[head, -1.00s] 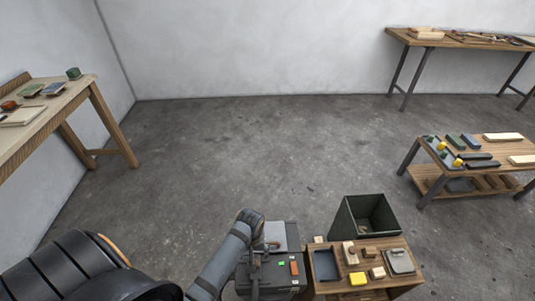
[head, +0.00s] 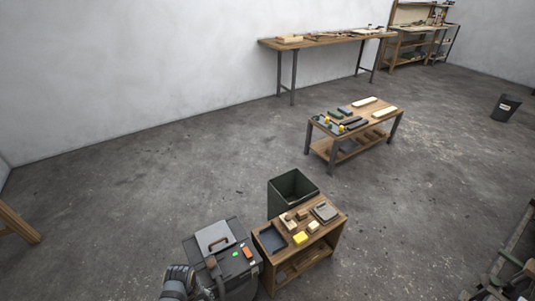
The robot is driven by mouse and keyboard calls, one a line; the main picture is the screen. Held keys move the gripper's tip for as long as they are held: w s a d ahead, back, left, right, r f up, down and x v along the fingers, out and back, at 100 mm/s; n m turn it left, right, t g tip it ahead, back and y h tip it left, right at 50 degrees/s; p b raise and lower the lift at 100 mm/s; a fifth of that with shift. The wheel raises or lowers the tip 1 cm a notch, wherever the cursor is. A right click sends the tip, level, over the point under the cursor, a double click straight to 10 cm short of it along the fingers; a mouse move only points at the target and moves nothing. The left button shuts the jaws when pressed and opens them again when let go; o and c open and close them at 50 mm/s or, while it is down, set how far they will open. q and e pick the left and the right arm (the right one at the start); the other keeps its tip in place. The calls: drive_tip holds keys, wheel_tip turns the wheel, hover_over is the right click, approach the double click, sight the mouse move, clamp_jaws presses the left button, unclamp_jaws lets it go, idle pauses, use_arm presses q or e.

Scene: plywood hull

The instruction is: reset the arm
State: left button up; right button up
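A dark grey arm link (head: 176,281), which I take to be mine, shows at the bottom left edge. No gripper fingers can be made out in the head view. My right arm does not show.
A small wooden table (head: 333,244) with blocks, a yellow piece and grey trays stands right of the box-like body. A dark open bin (head: 293,187) is behind it. A low bench (head: 390,111) and a long wall table (head: 268,43) stand farther back. Open floor surrounds them.

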use_arm(q)
drive_tip(key=s+a+f+m, duration=0.2)
drive_tip(key=s+f, duration=0.2)
drive_tip(key=f, duration=0.7)
drive_tip(key=s+a+f+m, duration=0.1)
drive_tip(key=s+f+m, duration=0.1)
drive_tip(key=s+f, duration=0.4)
drive_tip(key=s+a+f+m+t, duration=0.1)
drive_tip(key=s+f, duration=0.6)
drive_tip(key=s, duration=0.7)
drive_tip(key=shift+a+f+m+y, duration=0.15)
drive_tip(key=shift+a+m+y, duration=0.3)
drive_tip(key=shift+a, duration=0.3)
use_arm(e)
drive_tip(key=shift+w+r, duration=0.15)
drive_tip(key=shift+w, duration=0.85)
